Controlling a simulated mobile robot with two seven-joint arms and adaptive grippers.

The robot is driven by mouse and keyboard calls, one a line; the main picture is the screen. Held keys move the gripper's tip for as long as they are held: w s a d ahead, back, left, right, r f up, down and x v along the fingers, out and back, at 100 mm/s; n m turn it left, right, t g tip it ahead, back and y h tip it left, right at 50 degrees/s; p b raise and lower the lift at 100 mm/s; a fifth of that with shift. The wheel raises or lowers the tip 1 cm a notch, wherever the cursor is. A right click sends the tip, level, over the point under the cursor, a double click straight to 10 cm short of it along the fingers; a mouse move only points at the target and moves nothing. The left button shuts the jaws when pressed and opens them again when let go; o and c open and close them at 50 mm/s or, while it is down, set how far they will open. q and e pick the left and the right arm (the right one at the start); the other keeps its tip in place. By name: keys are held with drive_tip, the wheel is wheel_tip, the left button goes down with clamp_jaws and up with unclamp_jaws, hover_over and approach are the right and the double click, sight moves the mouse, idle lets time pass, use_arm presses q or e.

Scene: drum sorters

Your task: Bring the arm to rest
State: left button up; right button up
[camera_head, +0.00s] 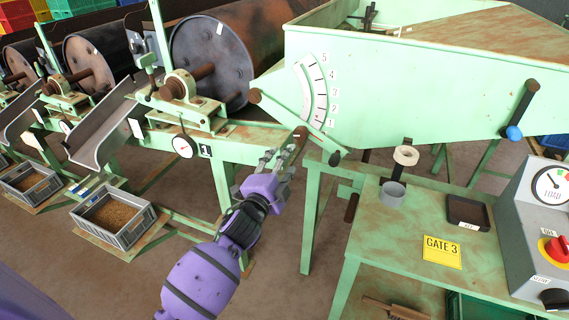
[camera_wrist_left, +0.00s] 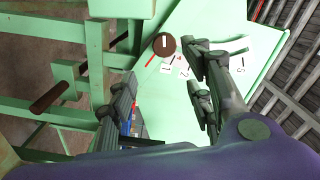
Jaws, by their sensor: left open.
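My left arm comes in from the bottom in the head view. Its gripper (camera_head: 284,158) is open and empty beside the green hopper's (camera_head: 420,90) lower left corner. A brown knob (camera_head: 300,133) shows close to the fingertips. In the left wrist view the fingers (camera_wrist_left: 165,90) are spread, and the brown round knob (camera_wrist_left: 165,44) is beyond them, not gripped. A green lever (camera_head: 295,125) with a dark tip slants down across the hopper near the "1" of the numbered scale (camera_head: 313,88). My right gripper is not in view.
A green bench (camera_head: 365,245) with a yellow GATE 3 sign (camera_head: 442,251), a black tray (camera_head: 468,213) and a grey control box (camera_head: 535,225) stands at right. Drums (camera_head: 225,60), chutes (camera_head: 102,135) and a grain crate (camera_head: 112,218) stand at left. Floor shows between.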

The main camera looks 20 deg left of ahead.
use_arm(q)
drive_tip(key=s+d+f+n+g, duration=0.1)
drive_tip(key=s+f+n+g, duration=0.1)
drive_tip(key=s+f+n, duration=0.5)
drive_tip(key=s+d+f+n+g, duration=0.2)
drive_tip(key=s+f+g, duration=0.1)
drive_tip(key=s+f, duration=0.7)
drive_tip(key=s+f+n+g, duration=0.1)
drive_tip(key=s+f, duration=0.3)
drive_tip(key=s, duration=0.4)
drive_tip(key=s+f+n+g, duration=0.2)
drive_tip(key=s+f, duration=0.2)
drive_tip(key=s, duration=0.5)
drive_tip(key=s+f+n+g+p, duration=0.1)
drive_tip(key=s+f, duration=0.3)
drive_tip(key=s, duration=0.5)
drive_tip(key=shift+f, duration=0.2)
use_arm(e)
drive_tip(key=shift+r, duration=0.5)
use_arm(q)
drive_tip(key=shift+d, duration=0.1)
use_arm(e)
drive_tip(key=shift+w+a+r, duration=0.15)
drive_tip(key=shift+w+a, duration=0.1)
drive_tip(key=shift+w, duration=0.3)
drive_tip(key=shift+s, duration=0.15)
